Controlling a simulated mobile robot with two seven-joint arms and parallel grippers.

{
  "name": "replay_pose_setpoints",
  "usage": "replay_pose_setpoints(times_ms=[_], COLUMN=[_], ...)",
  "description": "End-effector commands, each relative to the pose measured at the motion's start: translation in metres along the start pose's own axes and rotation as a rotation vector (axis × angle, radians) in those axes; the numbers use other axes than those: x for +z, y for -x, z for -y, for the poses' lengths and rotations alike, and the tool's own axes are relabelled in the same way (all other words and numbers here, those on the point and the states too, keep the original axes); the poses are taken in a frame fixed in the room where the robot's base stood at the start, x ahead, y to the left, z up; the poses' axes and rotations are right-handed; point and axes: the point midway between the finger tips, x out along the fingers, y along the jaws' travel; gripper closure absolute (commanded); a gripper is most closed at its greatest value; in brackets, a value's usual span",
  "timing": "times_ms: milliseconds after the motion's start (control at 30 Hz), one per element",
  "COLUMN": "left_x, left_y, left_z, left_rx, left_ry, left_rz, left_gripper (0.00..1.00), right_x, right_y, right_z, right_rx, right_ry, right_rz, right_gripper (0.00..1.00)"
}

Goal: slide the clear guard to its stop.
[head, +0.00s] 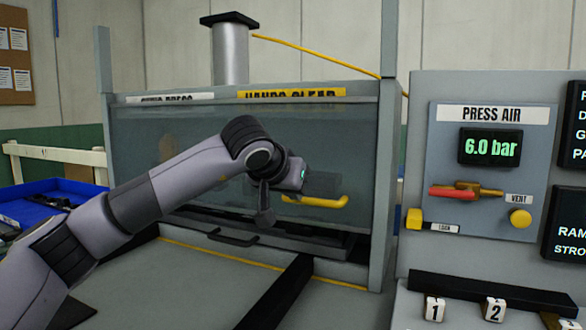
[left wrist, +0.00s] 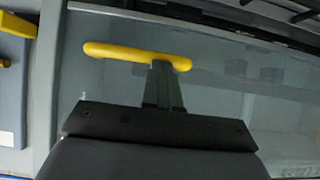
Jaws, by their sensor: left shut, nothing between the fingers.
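The clear guard (head: 170,135) is a see-through panel across the front of the press, spanning the opening between the grey side posts. Its yellow handle (head: 328,202) is at the lower right of the panel and also shows in the left wrist view (left wrist: 115,51). My left gripper (head: 335,186) is shut and empty, right by the handle. In the left wrist view its fingertips (left wrist: 162,64) overlap the handle's right part; I cannot tell whether they touch it. My forearm covers part of the guard. My right gripper is not in view.
A control panel with a red-handled air valve (head: 453,192) and a 6.0 bar display (head: 490,147) stands to the right. A blue bin (head: 40,190) is at the left. A dark rail (head: 280,295) crosses the grey table. Numbered blocks (head: 434,309) sit at the lower right.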

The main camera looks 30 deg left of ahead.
Motion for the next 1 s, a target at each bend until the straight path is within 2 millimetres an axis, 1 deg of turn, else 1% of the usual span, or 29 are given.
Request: replay_pose_setpoints(times_ms=[33, 100, 300, 800, 933, 1000], left_x=[0.016, 0.025, 0.040, 0.043, 0.038, 0.033], left_y=[-0.011, -0.018, -0.029, -0.030, -0.027, -0.022], left_z=[0.001, 0.001, 0.001, 0.001, 0.000, -0.001], left_rx=[-0.002, -0.002, -0.003, -0.003, -0.003, -0.002], left_ry=[0.000, -0.001, 0.001, 0.001, 0.000, 0.000], left_rz=[0.004, 0.003, 0.002, 0.002, 0.001, 0.000], left_gripper=[1.00, 1.00, 1.00, 1.00, 1.00, 1.00], right_x=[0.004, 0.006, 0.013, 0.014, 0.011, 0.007], right_y=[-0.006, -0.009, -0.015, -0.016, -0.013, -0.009], right_z=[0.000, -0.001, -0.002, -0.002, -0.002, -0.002], right_rx=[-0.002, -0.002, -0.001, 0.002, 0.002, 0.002], right_ry=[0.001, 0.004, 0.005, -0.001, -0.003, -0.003], right_rz=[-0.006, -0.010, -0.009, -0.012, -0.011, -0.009], right_gripper=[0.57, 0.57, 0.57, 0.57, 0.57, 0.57])
